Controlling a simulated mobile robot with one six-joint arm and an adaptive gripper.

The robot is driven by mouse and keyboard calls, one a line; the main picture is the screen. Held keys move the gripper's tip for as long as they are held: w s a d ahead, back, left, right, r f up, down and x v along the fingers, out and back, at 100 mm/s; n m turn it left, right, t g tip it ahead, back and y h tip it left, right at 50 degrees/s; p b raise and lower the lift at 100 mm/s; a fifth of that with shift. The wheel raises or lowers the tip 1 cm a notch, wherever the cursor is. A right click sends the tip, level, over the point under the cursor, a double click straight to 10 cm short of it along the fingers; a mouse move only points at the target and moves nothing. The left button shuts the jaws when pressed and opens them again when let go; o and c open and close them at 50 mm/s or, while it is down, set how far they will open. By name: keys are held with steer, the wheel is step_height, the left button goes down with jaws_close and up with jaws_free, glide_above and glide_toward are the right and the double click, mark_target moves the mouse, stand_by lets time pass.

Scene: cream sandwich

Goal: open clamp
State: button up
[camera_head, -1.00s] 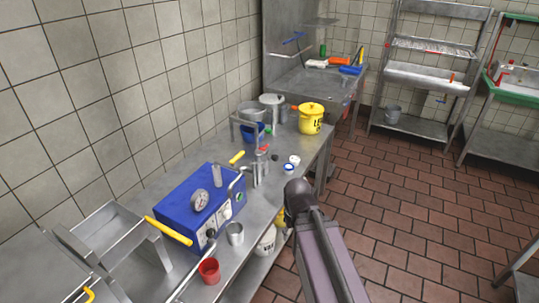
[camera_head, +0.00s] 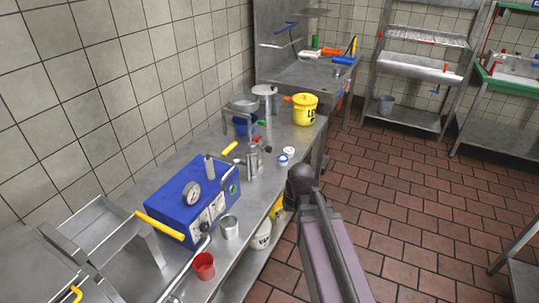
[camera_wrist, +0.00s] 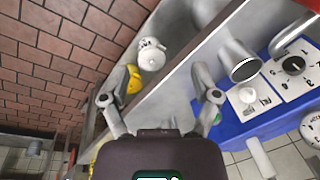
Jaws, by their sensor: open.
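My gripper (camera_wrist: 160,97) is open and empty in the wrist view, its two fingers spread wide above the table's front edge. It is hidden in the head view. A blue machine (camera_head: 172,199) with a round gauge and a white control panel stands on the steel table; it also shows at the right in the wrist view (camera_wrist: 245,131). Behind it is a metal fitting (camera_head: 253,160) with a yellow handle (camera_head: 229,148) nearby. I cannot tell for sure which part is the clamp.
A red cup (camera_head: 204,266) stands near the table's front edge. A yellow pot (camera_head: 305,109) is at the table's far end. A white container (camera_wrist: 152,57) and a yellow object (camera_wrist: 133,79) are below the tabletop. The tiled floor (camera_head: 420,215) to the right is clear.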

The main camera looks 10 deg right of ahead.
steer(key=w+f+n+t+y+b, duration=0.1)
steer(key=w+f+y+b, duration=0.15)
steer(key=w, duration=0.35)
steer(key=w+f+n+t+y+b, duration=0.1)
steer(key=w+f+n+y+b, duration=0.1)
steer(key=w+b, duration=0.25)
steer(key=n+t+y+b, duration=0.4)
steer(key=t+y+b, duration=0.4)
steer(key=b, duration=0.6)
glide_toward(271, 150)
steer(key=v, duration=0.3)
steer(key=shift+d+f, duration=0.35)
steer(key=shift+f, duration=0.05)
steer(key=x, duration=1.4)
steer(key=shift+r, duration=0.2)
steer(key=shift+d, duration=0.1)
jaws_close()
